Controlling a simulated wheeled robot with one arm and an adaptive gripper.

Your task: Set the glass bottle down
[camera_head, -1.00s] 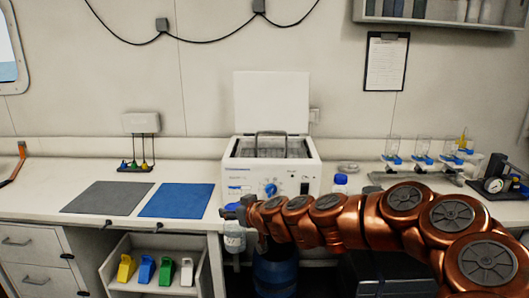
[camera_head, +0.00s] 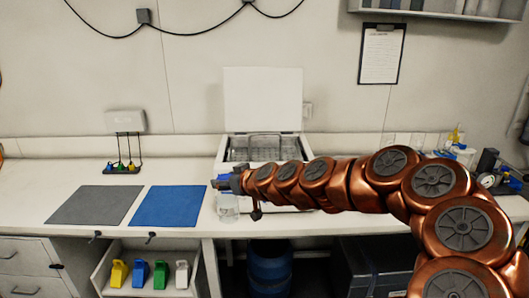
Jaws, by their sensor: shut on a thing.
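The clear glass bottle (camera_head: 228,209) hangs upright below my gripper (camera_head: 226,182), with a bit of its blue cap showing at the jaws. My gripper is shut on the bottle near its top and partly hides it. The bottle shows against the white counter, just right of the blue mat (camera_head: 169,206) and in front of the white water bath (camera_head: 236,148). I cannot tell whether its base touches the counter. A grey mat (camera_head: 95,205) lies left of the blue one. Both mats are bare.
My arm covers the counter's right part and most of the water bath's front. The bath's lid (camera_head: 263,98) stands open. A pipette stand (camera_head: 122,168) is at the back left. An open drawer (camera_head: 150,275) with several coloured items juts out below the mats.

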